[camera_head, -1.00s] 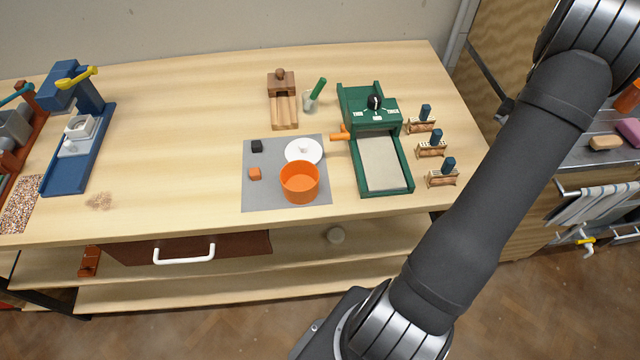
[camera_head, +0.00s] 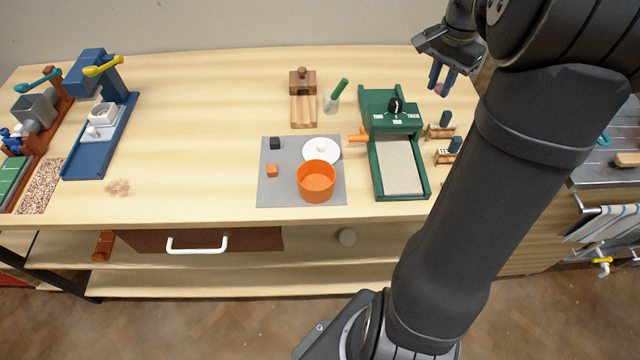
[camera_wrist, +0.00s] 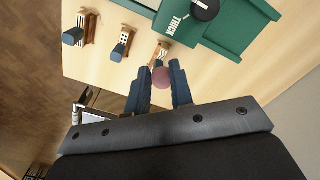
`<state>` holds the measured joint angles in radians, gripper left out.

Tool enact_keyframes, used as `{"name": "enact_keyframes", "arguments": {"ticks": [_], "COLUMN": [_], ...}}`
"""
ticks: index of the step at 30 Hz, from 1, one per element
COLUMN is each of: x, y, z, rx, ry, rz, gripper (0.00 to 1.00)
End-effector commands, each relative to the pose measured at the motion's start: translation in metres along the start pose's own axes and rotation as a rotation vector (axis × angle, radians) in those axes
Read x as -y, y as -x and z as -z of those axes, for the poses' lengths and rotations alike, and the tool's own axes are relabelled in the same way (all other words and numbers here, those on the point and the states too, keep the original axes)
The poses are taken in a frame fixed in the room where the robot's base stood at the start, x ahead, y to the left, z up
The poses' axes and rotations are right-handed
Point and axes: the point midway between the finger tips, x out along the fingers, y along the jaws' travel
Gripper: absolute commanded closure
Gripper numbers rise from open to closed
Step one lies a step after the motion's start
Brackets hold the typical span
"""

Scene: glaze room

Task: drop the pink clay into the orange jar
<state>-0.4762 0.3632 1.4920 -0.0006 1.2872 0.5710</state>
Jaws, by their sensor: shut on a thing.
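The orange jar (camera_head: 316,183) stands open on a grey mat (camera_head: 266,190) near the front middle of the table. A white lid (camera_head: 321,150) with a small knob lies just behind it. My gripper (camera_head: 441,84) is in the air above the table's back right part, beyond the green slab machine. It is shut on the pink clay (camera_head: 438,89), a small round lump. In the wrist view the pink clay (camera_wrist: 161,77) sits between the blue fingertips of my gripper (camera_wrist: 160,80). The jar is not in the wrist view.
The green slab machine (camera_head: 375,110) stands between my gripper and the jar. Small stamps on wooden racks (camera_head: 447,155) are right of it. A black cube (camera_head: 275,143) and an orange cube (camera_head: 271,170) lie on the mat. A wooden tool (camera_head: 303,97) and green-handled brush (camera_head: 338,92) are behind.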

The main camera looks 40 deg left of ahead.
Motion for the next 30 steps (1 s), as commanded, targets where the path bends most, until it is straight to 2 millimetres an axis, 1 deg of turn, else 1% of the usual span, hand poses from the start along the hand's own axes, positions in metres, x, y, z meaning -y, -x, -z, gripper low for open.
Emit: {"name": "enact_keyframes", "arguments": {"ticks": [1, 3, 5, 6, 8, 9, 13, 15, 18, 21, 24, 27, 30], "x": [0.013, 0.026, 0.036, 0.041, 0.048, 0.052, 0.061, 0.062, 0.062, 0.059, 0.055, 0.052, 0.051], "y": [-0.002, -0.005, -0.008, -0.010, -0.013, -0.015, -0.022, -0.025, -0.030, -0.034, -0.037, -0.040, -0.042], "z": [-0.022, -0.049, -0.072, -0.087, -0.110, -0.125, -0.174, -0.200, -0.234, -0.262, -0.282, -0.294, -0.300], "rx": [-0.001, 0.000, -0.001, 0.000, -0.001, -0.001, -0.001, -0.001, -0.001, -0.001, -0.001, -0.001, -0.001], "ry": [0.015, 0.023, 0.031, 0.035, 0.042, 0.047, 0.061, 0.069, 0.080, 0.088, 0.091, 0.094, 0.095], "rz": [0.000, 0.000, 0.000, 0.000, 0.000, 0.000, 0.001, 0.001, 0.001, 0.001, 0.001, 0.001, 0.000], "gripper": [1.00, 1.00, 1.00, 1.00, 1.00, 1.00, 1.00, 1.00, 1.00, 1.00, 1.00, 1.00, 1.00]}}
